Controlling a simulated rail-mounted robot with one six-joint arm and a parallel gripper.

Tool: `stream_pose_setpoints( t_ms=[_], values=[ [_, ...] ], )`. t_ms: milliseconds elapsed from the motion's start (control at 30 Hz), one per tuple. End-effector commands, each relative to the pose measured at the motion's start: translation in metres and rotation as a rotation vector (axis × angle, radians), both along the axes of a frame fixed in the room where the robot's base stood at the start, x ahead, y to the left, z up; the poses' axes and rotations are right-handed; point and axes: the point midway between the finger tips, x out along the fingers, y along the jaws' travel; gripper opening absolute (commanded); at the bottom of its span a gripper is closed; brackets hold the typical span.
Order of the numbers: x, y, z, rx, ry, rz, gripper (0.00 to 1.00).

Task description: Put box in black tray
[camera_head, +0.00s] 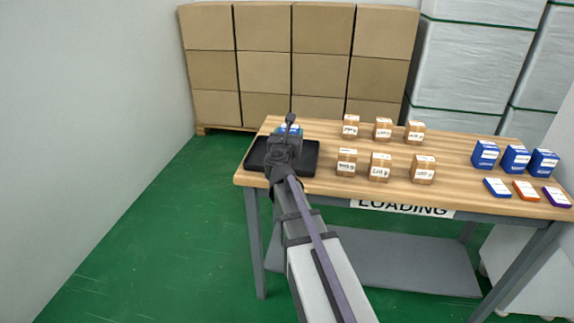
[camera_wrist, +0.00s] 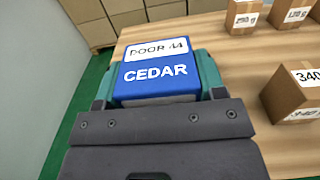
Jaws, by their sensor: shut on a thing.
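A blue box (camera_wrist: 155,72) labelled "DOOR 44" and "CEDAR" sits between the teal fingers of my gripper (camera_wrist: 158,80) in the wrist view. My gripper is shut on it. In the head view my gripper (camera_head: 288,130) is over the left end of the table, and only a little of the blue box shows past it. The black tray (camera_head: 310,160) lies on the table's left end, partly hidden behind my arm and gripper. The tray does not show in the wrist view. I cannot tell how high the box is above the tray.
Several small brown cartons (camera_head: 380,166) with weight labels stand in two rows mid-table (camera_head: 450,196). Blue boxes (camera_head: 515,158) and flat coloured packs (camera_head: 526,190) are at the right end. Large cartons (camera_head: 265,72) are stacked behind. The green floor left of the table is clear.

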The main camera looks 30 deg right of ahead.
Motion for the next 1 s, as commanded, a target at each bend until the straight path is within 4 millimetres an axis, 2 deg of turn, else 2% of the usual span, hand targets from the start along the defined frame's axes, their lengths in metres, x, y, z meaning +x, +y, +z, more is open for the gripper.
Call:
stream_pose_setpoints(
  t_ms=[33, 200, 400, 600, 767, 800, 1000],
  values=[
    [0.0, 0.0, -0.024, 0.0, 0.0, 0.0, 0.37],
    [0.0, 0.0, -0.025, 0.0, 0.0, 0.001, 0.37],
    [0.0, 0.0, -0.064, 0.0, 0.0, 0.001, 0.37],
    [0.0, 0.0, -0.059, 0.0, 0.0, 0.001, 0.37],
    [0.0, 0.0, -0.064, 0.0, 0.0, 0.002, 0.37],
    [0.0, 0.0, -0.064, 0.0, 0.0, 0.002, 0.65],
    [0.0, 0.0, -0.062, 0.0, 0.0, 0.002, 0.84]
  ],
)
